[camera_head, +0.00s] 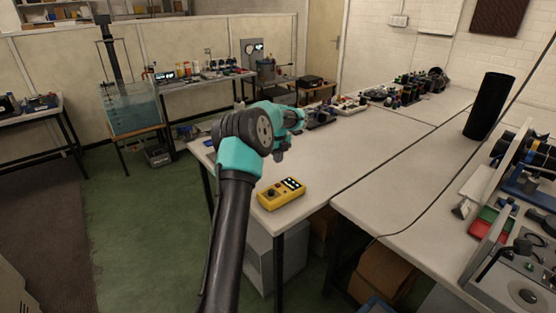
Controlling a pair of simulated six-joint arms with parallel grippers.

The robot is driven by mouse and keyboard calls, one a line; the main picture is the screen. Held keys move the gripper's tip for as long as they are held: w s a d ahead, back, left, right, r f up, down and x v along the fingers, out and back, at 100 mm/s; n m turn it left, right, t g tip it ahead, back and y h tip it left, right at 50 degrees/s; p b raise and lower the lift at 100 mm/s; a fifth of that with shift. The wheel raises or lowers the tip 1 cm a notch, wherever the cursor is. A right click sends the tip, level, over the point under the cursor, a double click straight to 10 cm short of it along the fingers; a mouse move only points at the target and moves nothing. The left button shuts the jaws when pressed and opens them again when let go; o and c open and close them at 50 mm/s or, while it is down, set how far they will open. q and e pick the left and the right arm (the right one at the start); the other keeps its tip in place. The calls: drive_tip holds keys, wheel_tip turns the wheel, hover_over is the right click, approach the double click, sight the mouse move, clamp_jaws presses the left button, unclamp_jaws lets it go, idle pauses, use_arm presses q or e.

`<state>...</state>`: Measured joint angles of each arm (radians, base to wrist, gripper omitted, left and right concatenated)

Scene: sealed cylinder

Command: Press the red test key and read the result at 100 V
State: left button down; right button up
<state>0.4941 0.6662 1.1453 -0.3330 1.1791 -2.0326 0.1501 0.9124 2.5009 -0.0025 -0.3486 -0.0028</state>
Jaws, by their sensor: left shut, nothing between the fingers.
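A yellow handheld tester (281,196) lies on the near left part of the white bench. It has a small lit display at its upper right and a dark round knob at its left; a red key cannot be made out at this size. My left arm comes up from the bottom, and its left gripper (279,155) points down above the bench, a little behind the tester and apart from it. The gripper is small and partly hidden by my wrist, shut and empty. My right gripper is not in view.
A tall black cylinder (490,105) stands upright on the right part of the white bench (400,190). A dark cable runs across the bench. Several instruments crowd the back and the right edge, including a grey panel unit (520,275). The bench around the tester is clear.

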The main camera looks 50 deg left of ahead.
sight(278, 185)
use_arm(q)
wheel_tip(278, 185, down, 12)
drive_tip(key=shift+r, duration=0.15)
idle(0.3)
drive_tip(key=shift+s+f, duration=0.1)
drive_tip(key=shift+f, duration=0.95)
drive_tip(key=shift+d, duration=0.1)
wheel_tip(278, 185, up, 15)
drive_tip(key=shift+w, duration=0.2)
idle(0.6)
